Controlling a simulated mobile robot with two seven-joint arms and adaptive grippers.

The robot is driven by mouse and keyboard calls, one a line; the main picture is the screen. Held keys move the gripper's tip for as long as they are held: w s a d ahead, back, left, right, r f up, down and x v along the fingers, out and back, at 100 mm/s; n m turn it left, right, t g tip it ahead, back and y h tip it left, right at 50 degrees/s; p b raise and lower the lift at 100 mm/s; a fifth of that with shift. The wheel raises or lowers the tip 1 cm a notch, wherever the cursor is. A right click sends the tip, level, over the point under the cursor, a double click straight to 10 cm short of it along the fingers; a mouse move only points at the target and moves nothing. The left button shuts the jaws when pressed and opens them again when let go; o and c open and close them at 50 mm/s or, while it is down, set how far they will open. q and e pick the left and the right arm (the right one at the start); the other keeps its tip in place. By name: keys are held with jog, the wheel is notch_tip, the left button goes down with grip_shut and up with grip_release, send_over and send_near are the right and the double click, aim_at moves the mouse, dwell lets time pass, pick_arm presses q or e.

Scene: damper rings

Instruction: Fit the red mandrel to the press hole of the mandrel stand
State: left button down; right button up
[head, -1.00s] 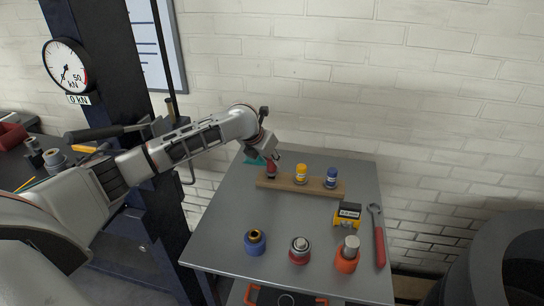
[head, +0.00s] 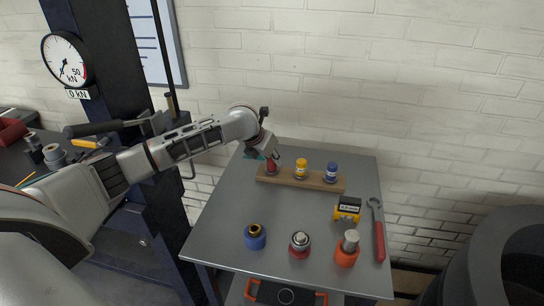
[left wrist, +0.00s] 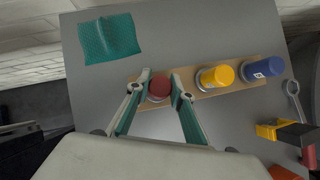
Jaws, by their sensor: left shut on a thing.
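The mandrel stand (head: 312,184) is a low wooden bar near the back of the grey table. The red mandrel (left wrist: 159,88) is at its left end, with the yellow mandrel (head: 301,170) and the blue mandrel (head: 331,173) standing to its right. My left gripper (left wrist: 160,80) is shut on the red mandrel, one finger on each side of it. In the head view the gripper (head: 273,157) partly covers the red mandrel's top. The red mandrel's lower end is hidden, so I cannot tell how it sits in the stand. My right gripper is out of view.
A teal cloth (left wrist: 110,38) lies behind the stand's left end. A yellow-black gauge block (head: 347,209) and a red-handled wrench (head: 378,235) lie at right. Blue (head: 255,238), red (head: 299,245) and orange (head: 347,250) ring parts stand in front. The middle of the table is clear.

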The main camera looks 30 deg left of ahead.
pick_arm(q)
jog(key=shift+f, duration=0.25)
dwell(0.8)
jog(key=c, duration=1.7)
grip_release()
jog(key=shift+f, duration=0.1)
jog(key=v, duration=0.7)
jog(key=shift+r, duration=0.3)
jog(key=shift+s+f, duration=0.1)
jog(key=shift+s, duration=0.05)
